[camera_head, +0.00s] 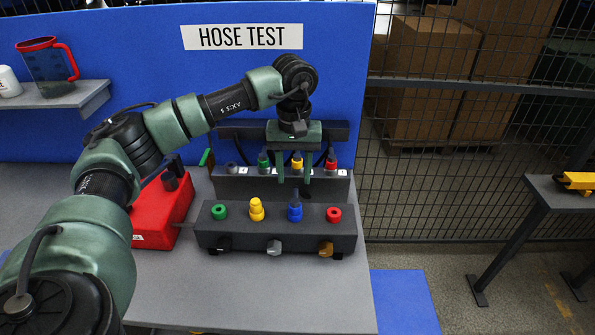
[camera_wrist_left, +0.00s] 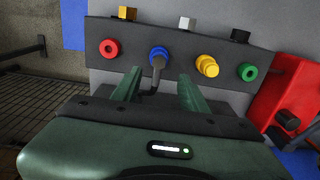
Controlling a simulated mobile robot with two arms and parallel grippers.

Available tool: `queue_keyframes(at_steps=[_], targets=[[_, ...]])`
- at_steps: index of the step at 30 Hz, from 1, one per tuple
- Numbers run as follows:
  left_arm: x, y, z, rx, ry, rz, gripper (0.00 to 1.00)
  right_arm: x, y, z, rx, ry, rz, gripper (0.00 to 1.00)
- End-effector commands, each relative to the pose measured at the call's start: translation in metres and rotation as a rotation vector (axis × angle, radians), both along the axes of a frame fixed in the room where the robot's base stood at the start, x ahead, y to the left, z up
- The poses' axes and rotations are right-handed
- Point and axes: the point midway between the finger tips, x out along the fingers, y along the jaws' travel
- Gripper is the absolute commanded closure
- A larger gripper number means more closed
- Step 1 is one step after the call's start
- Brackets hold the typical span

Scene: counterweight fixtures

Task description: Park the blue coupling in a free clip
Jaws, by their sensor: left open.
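The blue coupling (camera_head: 294,211) sits on the front block (camera_head: 348,232), between a yellow fitting and a red ring, with a dark stem rising from it. In the left wrist view the blue coupling (camera_wrist_left: 159,52) lies ahead of the fingers, its dark stem pointing toward the gap between them. My left gripper (camera_head: 295,181) points down above and behind the blue coupling, open, with nothing visibly held. It also shows in the left wrist view (camera_wrist_left: 157,82). The rear rack (camera_head: 224,187) has green, yellow and red couplings and a grey piece at its left; I cannot tell which clip is free.
The front block also bears a green ring (camera_head: 219,212), a yellow fitting (camera_head: 257,210) and a red ring (camera_head: 334,215). Several knobs line its front. A red box (camera_head: 158,215) stands to the left. A blue panel (camera_head: 140,40) rises behind. The front tabletop (camera_head: 290,295) is clear.

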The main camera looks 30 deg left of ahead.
Motion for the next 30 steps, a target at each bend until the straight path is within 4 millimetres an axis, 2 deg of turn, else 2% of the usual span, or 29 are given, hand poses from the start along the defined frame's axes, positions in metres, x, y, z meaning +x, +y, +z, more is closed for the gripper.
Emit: queue_keyframes(at_steps=[21, 30], targets=[[0.000, -0.002, -0.090, -0.004, 0.000, 0.000, 0.56, -0.002, -0.004, -0.061, -0.006, 0.003, -0.001, 0.46], [0.000, -0.002, -0.097, -0.005, -0.001, 0.000, 0.56, -0.002, -0.004, -0.066, -0.006, 0.002, 0.000, 0.46]])
